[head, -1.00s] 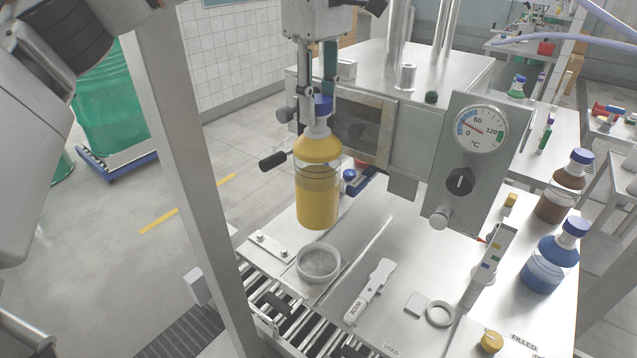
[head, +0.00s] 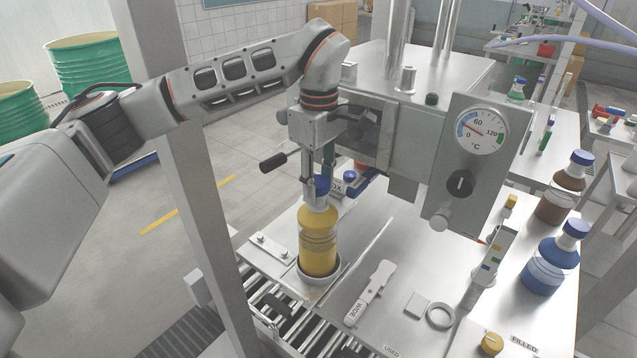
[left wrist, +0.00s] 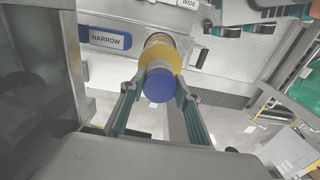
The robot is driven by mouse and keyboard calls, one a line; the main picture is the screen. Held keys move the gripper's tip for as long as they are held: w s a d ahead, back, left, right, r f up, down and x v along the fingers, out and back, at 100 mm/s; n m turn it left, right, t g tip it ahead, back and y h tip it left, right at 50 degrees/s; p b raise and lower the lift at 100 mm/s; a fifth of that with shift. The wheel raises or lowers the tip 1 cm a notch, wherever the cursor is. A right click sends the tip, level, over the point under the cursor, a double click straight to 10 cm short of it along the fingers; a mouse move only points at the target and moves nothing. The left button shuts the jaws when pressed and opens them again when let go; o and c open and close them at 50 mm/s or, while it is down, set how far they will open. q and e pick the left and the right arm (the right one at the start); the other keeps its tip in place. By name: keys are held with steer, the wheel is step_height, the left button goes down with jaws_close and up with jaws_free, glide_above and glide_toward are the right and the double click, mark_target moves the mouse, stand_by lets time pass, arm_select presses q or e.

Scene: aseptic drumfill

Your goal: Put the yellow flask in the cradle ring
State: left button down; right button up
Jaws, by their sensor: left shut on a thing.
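The yellow flask (head: 318,240) with a blue cap stands upright in the head view, its base inside the grey cradle ring (head: 318,278). The ring's rim shows around the flask's bottom; whether the base rests on the ring's floor is hidden. My left gripper (head: 320,185) comes from above and is shut on the flask at its cap and neck. In the left wrist view the blue cap (left wrist: 159,85) sits between the two fingers, with the yellow shoulder behind it. My right gripper is not in view.
A steel housing with a dial gauge (head: 481,131) stands right behind the flask. A white tool marked WIDE (head: 370,292) lies right of the ring. Blue (head: 551,262) and brown (head: 560,195) flasks stand at the right. A frame post (head: 190,180) rises at the left.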

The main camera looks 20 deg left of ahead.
arm_select(q)
steer(key=shift+f, duration=0.1)
steer(key=c, duration=1.5)
jaws_free()
steer(key=shift+f, duration=0.1)
steer(key=shift+r, duration=0.35)
step_height(320, 180, up, 12)
steer(key=shift+f, duration=0.2)
